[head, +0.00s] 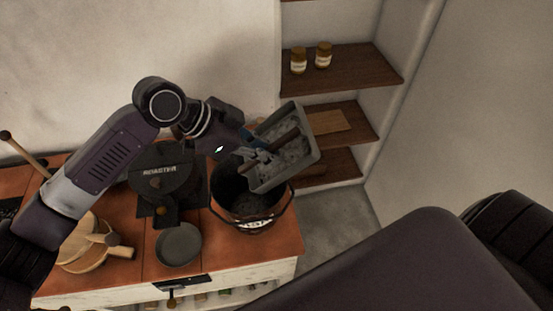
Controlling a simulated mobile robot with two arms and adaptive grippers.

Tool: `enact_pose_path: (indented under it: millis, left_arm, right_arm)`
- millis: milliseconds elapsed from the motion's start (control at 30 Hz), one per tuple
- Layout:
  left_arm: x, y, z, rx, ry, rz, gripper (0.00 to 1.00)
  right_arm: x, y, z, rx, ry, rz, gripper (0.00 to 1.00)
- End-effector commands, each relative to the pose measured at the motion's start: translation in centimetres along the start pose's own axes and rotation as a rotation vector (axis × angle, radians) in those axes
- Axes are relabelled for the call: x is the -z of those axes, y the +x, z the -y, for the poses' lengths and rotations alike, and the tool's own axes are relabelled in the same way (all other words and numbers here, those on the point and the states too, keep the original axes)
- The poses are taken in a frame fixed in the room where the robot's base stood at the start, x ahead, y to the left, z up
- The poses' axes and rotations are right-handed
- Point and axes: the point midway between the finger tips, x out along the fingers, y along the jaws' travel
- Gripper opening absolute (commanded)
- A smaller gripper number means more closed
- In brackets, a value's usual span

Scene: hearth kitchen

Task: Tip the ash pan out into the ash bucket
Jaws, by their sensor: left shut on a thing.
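The ash pan (308,142) is a grey, square-sided tray with grey ash in it and a brown bar across it. It is held tilted above the back right of the ash bucket (279,213). My left gripper (257,156) is shut on the pan at its left side; the exact grip is partly hidden. The bucket is dark inside with a wire handle and a pale label, and stands at the counter's right end. Some greyish matter shows inside it. My right arm fills the lower right, but its gripper is out of view.
A black roaster (160,172) stands left of the bucket on the orange-brown counter (222,253). A dark round pan (179,244) lies in front, and wooden boards (82,248) lie left. Wooden shelves (362,74) with two jars (323,55) stand behind right.

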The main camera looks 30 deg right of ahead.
Motion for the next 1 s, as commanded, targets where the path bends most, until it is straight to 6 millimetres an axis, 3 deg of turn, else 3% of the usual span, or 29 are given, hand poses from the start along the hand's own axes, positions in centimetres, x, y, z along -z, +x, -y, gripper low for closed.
enact_pose_path:
  millis: [33, 500, 1000]
  left_arm:
    - [-0.6, 0.0, -0.1, 0.007, -0.004, -0.055, 0.0]
    - [-1.2, -2.2, -0.1, 0.034, 0.002, -0.34, 0.0]
    - [-1.1, -3.2, 0.0, 0.041, 0.003, -0.424, 0.0]
  right_arm:
    - [-0.2, 1.1, -0.2, -0.003, -0.001, 0.001, 0.0]
    - [-0.7, 5.6, -0.7, -0.009, 0.001, 0.002, 0.0]
    - [-0.8, 7.0, -0.8, -0.01, 0.001, 0.001, 0.0]
